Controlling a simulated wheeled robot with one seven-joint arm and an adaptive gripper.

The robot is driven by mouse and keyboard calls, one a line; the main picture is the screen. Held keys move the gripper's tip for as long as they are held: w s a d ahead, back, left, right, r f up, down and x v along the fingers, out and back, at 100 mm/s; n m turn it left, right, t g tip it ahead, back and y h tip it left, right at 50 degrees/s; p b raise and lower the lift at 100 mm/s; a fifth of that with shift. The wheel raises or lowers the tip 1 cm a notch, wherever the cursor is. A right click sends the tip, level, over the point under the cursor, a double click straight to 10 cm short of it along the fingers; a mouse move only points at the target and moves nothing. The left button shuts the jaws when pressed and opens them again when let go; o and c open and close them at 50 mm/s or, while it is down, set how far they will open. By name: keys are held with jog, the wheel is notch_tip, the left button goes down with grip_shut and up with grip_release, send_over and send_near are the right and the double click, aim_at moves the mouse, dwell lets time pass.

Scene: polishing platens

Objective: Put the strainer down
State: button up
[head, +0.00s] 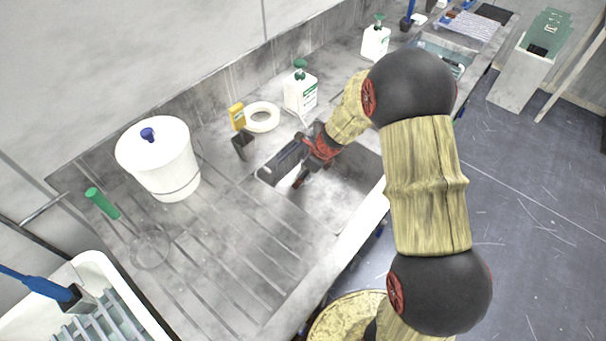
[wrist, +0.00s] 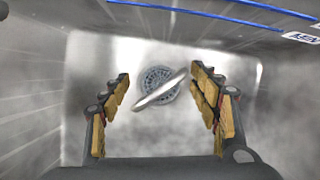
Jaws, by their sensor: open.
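My gripper (head: 281,178) is over the sink basin with its fingers pointing down into it. In the wrist view the two fingers (wrist: 160,77) are spread wide apart with a gap on each side of what lies between them. There, a grey round perforated piece (wrist: 156,79) shows at the basin floor. A thin, pale, tilted oval piece (wrist: 160,90), perhaps the strainer, crosses in front of it, touching neither finger. I cannot tell whether it rests on the floor.
A white bucket (head: 160,160) stands on the ribbed drainboard (head: 225,255). The basin walls (wrist: 85,75) surround my fingers.

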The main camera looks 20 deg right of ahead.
jog(key=s+r+n+p, duration=0.3)
jog(key=s+r+n, duration=0.1)
jog(key=r, duration=0.7)
jog(key=s+r+n+p, duration=0.3)
jog(key=s+r, duration=0.1)
jog(key=r, duration=0.8)
jog(key=s+r+n+t+h, duration=0.1)
jog(key=s+r+n, duration=0.6)
jog(key=s+n, duration=0.3)
jog(key=s+r+n+t+h, duration=0.1)
jog(key=s+r+n+h, duration=0.1)
jog(key=s+r+n, duration=0.6)
jog(key=s+n, duration=0.2)
jog(key=s, duration=0.2)
jog(key=shift+s, duration=0.3)
jog(key=shift+b, duration=0.3)
